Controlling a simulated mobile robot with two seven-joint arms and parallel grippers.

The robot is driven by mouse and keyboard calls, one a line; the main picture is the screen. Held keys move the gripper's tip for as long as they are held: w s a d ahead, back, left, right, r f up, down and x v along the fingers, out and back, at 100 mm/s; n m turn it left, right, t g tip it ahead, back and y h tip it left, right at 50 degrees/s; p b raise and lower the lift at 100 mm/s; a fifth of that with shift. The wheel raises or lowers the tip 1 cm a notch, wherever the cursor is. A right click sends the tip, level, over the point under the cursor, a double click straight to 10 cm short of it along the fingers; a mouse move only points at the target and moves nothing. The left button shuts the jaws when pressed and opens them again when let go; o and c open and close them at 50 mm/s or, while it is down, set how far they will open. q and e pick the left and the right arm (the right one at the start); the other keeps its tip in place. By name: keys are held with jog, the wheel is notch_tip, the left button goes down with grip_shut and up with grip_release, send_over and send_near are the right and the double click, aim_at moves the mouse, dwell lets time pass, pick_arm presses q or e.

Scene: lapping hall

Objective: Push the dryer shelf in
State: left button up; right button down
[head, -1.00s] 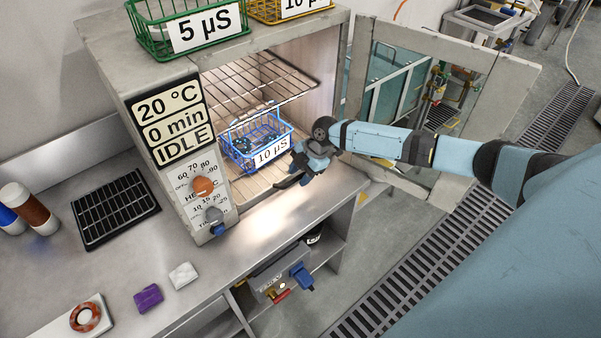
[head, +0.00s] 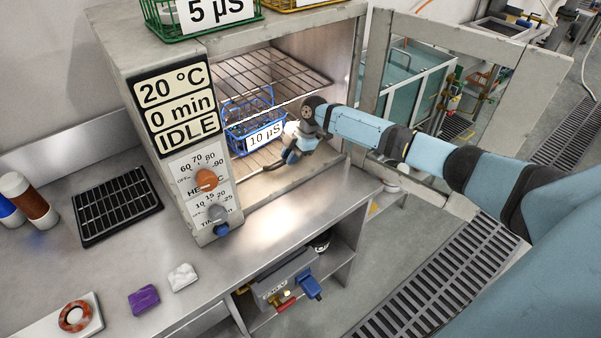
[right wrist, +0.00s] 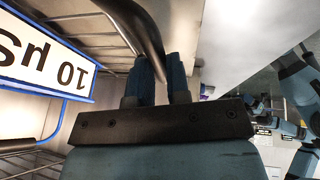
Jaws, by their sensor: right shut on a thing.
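The dryer (head: 135,80) stands open on the bench. Its lower wire shelf (head: 250,160) carries a blue wire basket (head: 240,138) labelled 10 µS. My right gripper (head: 283,160) is at the front of that shelf, right of and in front of the basket. In the right wrist view the fingers (right wrist: 160,60) are closed on a dark curved bar, the shelf's handle (right wrist: 143,28). Shelf wires show beside it, and the basket's label (right wrist: 40,60) appears upside down. The fingers hide part of the handle. My left gripper is not in view.
An upper wire shelf (head: 262,80) hangs above the basket. The dryer door (head: 500,110) is swung open to the right, behind my right arm. Green (head: 190,30) and yellow baskets sit on top.

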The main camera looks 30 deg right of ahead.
jog(key=shift+w+r, duration=0.1)
jog(key=shift+r, duration=0.1)
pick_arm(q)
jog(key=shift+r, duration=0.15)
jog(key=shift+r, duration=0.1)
pick_arm(e)
jog(key=c, duration=1.3)
grip_release()
jog(key=shift+w, duration=0.1)
jog(key=shift+o, duration=1)
jog(key=shift+w+f, duration=0.1)
jog(key=shift+f, duration=0.05)
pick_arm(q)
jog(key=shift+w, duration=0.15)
